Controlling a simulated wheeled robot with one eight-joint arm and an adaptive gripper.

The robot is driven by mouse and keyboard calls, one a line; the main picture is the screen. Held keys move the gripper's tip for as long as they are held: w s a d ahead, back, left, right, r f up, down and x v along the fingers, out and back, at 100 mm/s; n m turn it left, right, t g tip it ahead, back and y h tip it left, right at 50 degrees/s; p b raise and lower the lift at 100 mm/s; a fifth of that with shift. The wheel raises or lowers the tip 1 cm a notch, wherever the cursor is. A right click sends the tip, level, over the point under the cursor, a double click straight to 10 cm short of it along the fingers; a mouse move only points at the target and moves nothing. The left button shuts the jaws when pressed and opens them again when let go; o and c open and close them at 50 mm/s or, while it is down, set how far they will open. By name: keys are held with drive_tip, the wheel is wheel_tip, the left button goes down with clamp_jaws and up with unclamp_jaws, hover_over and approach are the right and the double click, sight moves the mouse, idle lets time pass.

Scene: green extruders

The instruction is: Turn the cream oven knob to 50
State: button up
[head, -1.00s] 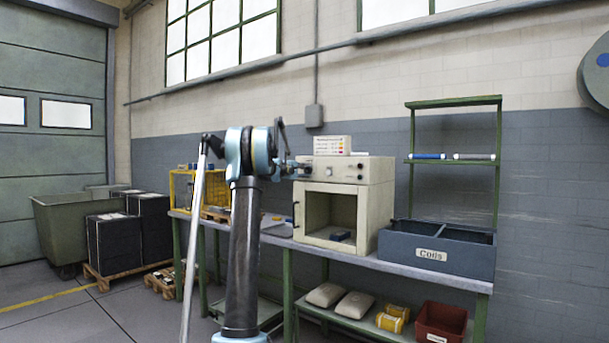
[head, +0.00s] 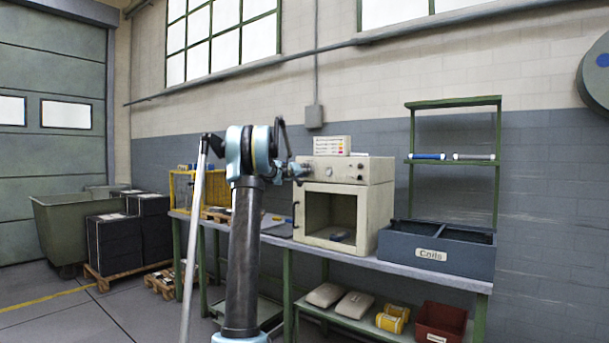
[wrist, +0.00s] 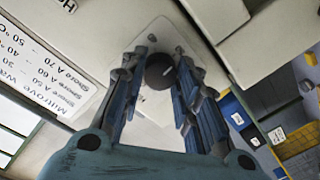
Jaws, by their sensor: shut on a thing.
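The cream oven (head: 381,215) stands on the bench in the head view, its chamber open at the front with a small dark and blue item (head: 340,237) inside. In the wrist view, the oven's dark round knob (wrist: 159,71) sits on a pale plate (wrist: 163,36) and bears a short white mark. My gripper (wrist: 158,76) is shut on the knob, with one blue finger on each side of it. In the head view, my gripper (head: 300,170) is at the left of the oven's upper front panel. The dial's numbers cannot be read.
A small sign with text (head: 331,145) stands on top of the oven; it also shows in the wrist view (wrist: 45,60). A blue-grey bin labelled Coils (head: 465,260) is right of the oven. A yellow wire crate (head: 183,189) is at the left.

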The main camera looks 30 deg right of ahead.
drive_tip(key=m, duration=0.4)
drive_tip(key=shift+w+a+f, duration=0.15)
drive_tip(key=shift+w+a, duration=0.1)
drive_tip(key=shift+m, duration=0.4)
drive_tip(key=o, duration=1.1)
drive_tip(key=shift+w+f, duration=0.15)
drive_tip(key=shift+w, duration=0.05)
drive_tip(key=shift+s+d, duration=0.15)
drive_tip(key=shift+s, duration=0.05)
drive_tip(key=shift+s, duration=0.1)
